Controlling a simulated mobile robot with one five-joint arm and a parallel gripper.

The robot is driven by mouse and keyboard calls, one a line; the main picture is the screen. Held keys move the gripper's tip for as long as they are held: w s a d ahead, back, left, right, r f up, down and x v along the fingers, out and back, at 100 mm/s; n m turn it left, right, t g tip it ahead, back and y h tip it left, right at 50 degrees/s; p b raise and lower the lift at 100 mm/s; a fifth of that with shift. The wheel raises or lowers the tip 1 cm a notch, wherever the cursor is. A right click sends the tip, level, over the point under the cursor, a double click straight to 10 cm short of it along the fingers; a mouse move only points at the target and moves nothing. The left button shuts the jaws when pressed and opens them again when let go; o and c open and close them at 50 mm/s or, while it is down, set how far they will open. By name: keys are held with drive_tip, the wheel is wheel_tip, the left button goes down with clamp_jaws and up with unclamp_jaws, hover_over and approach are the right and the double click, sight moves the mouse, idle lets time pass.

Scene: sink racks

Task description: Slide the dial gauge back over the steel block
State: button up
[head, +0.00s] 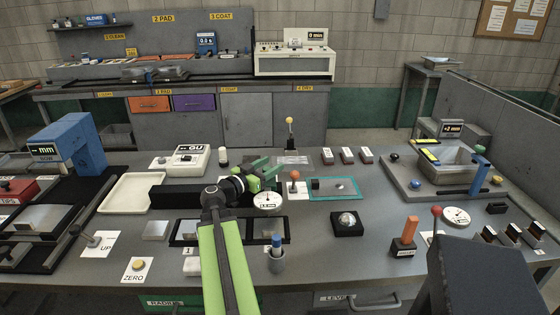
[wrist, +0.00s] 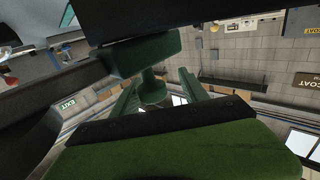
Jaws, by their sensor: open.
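A round white dial gauge (head: 268,200) faces up on the bench, just below and in front of my gripper in the head view; its mount is partly hidden by my arm. A small light grey block (head: 155,231), which looks like the steel block, lies on the bench left of a black frame; I cannot tell for sure that it is the one named. My gripper (head: 269,174) is open, above and slightly behind the dial, and holds nothing visible. Its green fingers show in the wrist view (wrist: 160,88), which faces the room and shows neither gauge nor block.
A white tray (head: 118,207) and a blue display stand (head: 68,142) are left. A second dial (head: 457,217) is at right. Bench around the black puck (head: 347,224) is fairly clear.

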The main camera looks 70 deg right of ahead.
drive_tip(key=shift+s+d, duration=0.15)
drive_tip(key=shift+s, duration=0.15)
drive_tip(key=shift+c, duration=1.2)
drive_tip(key=shift+s, duration=0.1)
clamp_jaws()
drive_tip(key=shift+d+r, duration=0.1)
